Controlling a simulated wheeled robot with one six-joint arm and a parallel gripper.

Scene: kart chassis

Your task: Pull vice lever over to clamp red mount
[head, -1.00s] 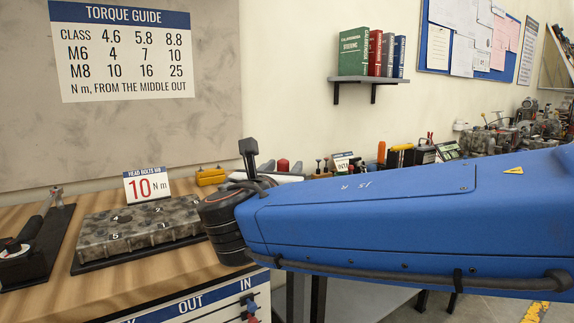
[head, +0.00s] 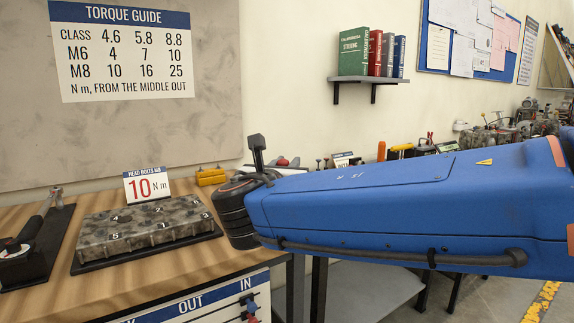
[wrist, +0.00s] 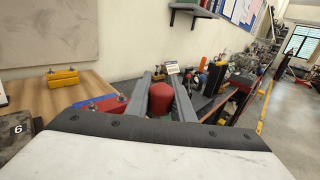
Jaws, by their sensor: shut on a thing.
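My gripper (wrist: 162,88) shows in the wrist view as two grey fingers reaching forward. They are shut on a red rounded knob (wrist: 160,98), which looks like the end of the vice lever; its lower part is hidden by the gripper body. Just left of the fingers a red-and-blue piece with bolts (wrist: 102,104) sits at the bench edge; I cannot tell for sure whether it is the red mount in the vice. In the head view my blue arm hides the fingers, the lever and most of the vice.
A grey engine head (head: 145,226) lies on the wooden bench, with a torque card (head: 147,186) behind it. A yellow block (head: 211,177) stands near the wall; it also shows in the wrist view (wrist: 63,78). Tools and bottles (wrist: 215,75) crowd the surface beyond my gripper.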

